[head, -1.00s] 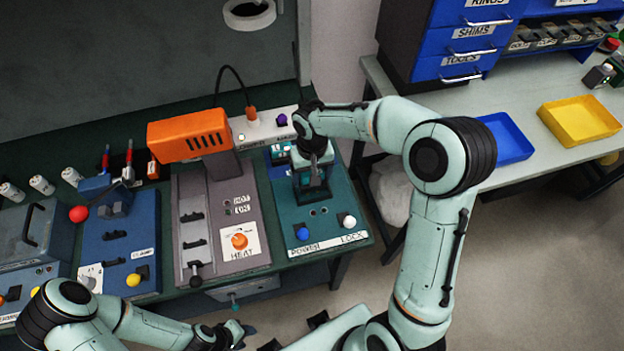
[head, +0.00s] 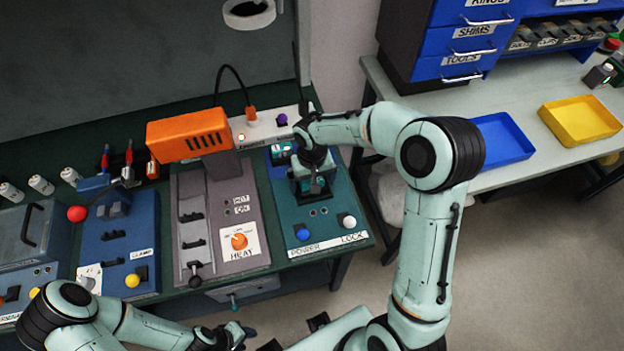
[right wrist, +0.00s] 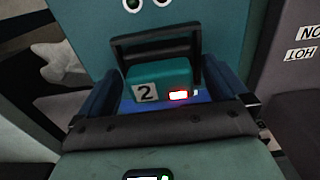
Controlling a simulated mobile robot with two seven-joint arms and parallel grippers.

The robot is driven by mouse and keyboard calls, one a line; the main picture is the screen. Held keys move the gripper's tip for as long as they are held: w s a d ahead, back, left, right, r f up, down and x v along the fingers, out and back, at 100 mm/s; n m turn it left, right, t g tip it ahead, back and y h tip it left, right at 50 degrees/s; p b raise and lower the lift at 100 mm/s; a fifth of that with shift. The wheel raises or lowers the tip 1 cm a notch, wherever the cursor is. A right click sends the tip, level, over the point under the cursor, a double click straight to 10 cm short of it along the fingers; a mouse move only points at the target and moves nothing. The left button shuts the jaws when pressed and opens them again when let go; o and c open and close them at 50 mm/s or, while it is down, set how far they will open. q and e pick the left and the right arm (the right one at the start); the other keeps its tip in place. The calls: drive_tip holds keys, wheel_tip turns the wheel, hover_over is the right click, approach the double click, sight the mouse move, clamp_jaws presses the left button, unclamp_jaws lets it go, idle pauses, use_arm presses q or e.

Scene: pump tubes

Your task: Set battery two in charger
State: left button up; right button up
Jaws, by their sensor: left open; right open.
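Battery two is a teal block (right wrist: 160,78) with a white "2" label and a lit red light. In the right wrist view it lies between the two fingers of my right gripper (right wrist: 158,95), beside a black frame (right wrist: 152,45). The fingers are open, one on each side. Whether the battery is fully seated cannot be told. In the head view my right gripper (head: 315,172) is over the teal charger (head: 330,222), marked POWER and LOCK, and hides much of the battery. My left gripper (head: 238,335) is open and empty at the bottom, away from the charger.
A grey HEAT unit (head: 222,225) with an orange top (head: 188,135) stands left of the charger. A blue CLAMP unit (head: 118,255) is farther left. A white power strip (head: 262,124) lies behind. Blue (head: 502,138) and yellow (head: 580,120) trays lie on the right table.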

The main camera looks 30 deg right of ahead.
wheel_tip(320, 180, up, 12)
drive_tip(key=shift+r+p, duration=0.15)
drive_tip(key=shift+p, duration=0.3)
idle(0.4)
